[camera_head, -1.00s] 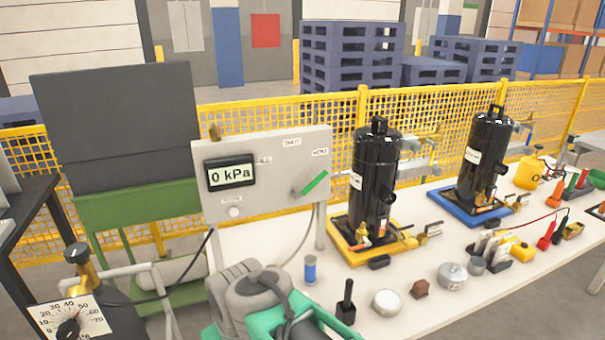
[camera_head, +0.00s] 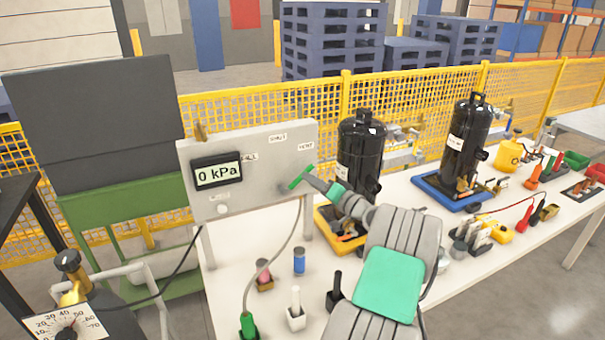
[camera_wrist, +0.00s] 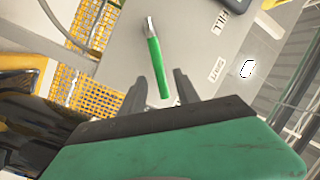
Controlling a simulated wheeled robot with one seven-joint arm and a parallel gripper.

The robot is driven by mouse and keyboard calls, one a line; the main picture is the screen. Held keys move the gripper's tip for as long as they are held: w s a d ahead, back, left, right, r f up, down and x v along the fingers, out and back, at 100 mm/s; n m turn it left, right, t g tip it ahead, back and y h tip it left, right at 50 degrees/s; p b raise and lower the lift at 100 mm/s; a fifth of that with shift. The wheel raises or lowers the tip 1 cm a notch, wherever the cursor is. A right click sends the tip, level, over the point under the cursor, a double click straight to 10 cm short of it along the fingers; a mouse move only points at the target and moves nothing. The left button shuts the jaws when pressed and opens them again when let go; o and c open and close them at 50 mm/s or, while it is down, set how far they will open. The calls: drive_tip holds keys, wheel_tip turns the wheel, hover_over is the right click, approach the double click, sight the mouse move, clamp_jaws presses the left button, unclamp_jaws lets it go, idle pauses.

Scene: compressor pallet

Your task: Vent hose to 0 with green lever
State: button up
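The green lever (camera_head: 300,177) sits on the right of a grey panel (camera_head: 262,186), slanting up to the right towards the VENT label. The panel's display (camera_head: 217,173) reads 0 kPa. My gripper (camera_head: 313,180) is at the lever. In the wrist view the lever (camera_wrist: 156,66) points its free end at my gripper (camera_wrist: 160,82). The fingers are spread, one on each side of that end, with gaps showing. I cannot tell whether either finger touches it. A thin grey hose (camera_head: 277,257) runs from under the panel down to a green-handled fitting (camera_head: 248,324).
Two black compressors stand on a yellow tray (camera_head: 327,226) and a blue tray (camera_head: 430,187) right of the panel. My arm covers part of the white table (camera_head: 545,235). A gauge (camera_head: 70,322) stands front left. Yellow mesh fence (camera_head: 270,108) runs behind.

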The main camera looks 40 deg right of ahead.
drive_tip(key=w+p, duration=0.1)
drive_tip(key=w, duration=0.4)
drive_tip(key=shift+w, duration=0.15)
drive_tip(key=shift+c, duration=0.2)
clamp_jaws()
idle(1.0)
